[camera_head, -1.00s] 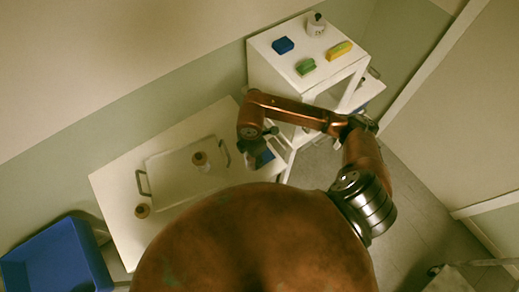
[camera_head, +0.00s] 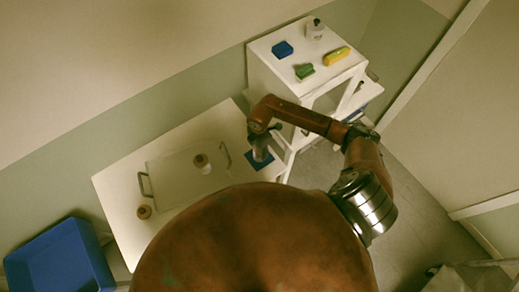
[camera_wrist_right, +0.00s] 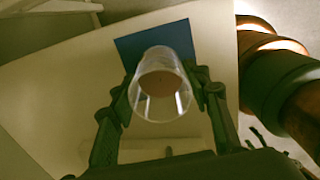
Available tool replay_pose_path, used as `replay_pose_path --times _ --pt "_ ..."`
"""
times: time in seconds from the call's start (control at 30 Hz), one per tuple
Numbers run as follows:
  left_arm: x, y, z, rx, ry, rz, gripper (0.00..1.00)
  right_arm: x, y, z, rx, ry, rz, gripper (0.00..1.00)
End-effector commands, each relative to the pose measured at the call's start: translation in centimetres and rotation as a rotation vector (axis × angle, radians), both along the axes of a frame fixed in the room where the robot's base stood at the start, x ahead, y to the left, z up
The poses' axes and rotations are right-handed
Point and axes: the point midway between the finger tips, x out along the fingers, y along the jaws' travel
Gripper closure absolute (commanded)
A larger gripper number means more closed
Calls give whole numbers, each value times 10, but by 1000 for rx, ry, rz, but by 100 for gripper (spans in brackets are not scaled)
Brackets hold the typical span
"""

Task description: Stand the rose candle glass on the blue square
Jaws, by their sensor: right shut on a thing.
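The rose candle glass (camera_wrist_right: 163,86) is a clear tumbler with rose-brown wax inside. My right gripper (camera_wrist_right: 165,92) is shut on it, one finger on each side. In the head view my right gripper (camera_head: 260,146) is over the blue square (camera_head: 257,162) at the white table's right end and hides part of the square. In the wrist view the blue square (camera_wrist_right: 155,40) shows behind the glass, which overlaps its near part. I cannot tell whether the glass touches the square. My left gripper is not in view.
A white shelf (camera_head: 268,48) holds small items at the back right. A blue bin (camera_head: 60,262) is at lower left.

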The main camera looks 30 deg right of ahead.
Motion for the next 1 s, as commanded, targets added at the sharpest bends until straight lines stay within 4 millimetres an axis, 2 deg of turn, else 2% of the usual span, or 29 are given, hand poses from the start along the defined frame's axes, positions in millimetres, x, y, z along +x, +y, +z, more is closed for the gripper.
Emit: replay_pose_path --times 0.33,0.37,0.6,0.87,1.0 --pt "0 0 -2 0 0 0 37 0 0 -4 1 -1 1 88" --pt "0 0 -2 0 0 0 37 0 0 -4 0 -1 1 55" --pt "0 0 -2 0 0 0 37 0 0 -4 0 -1 0 39" --pt "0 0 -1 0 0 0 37 0 0 -3 0 -1 0 39" --pt "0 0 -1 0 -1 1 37 1 0 6 -1 -3 1 39"
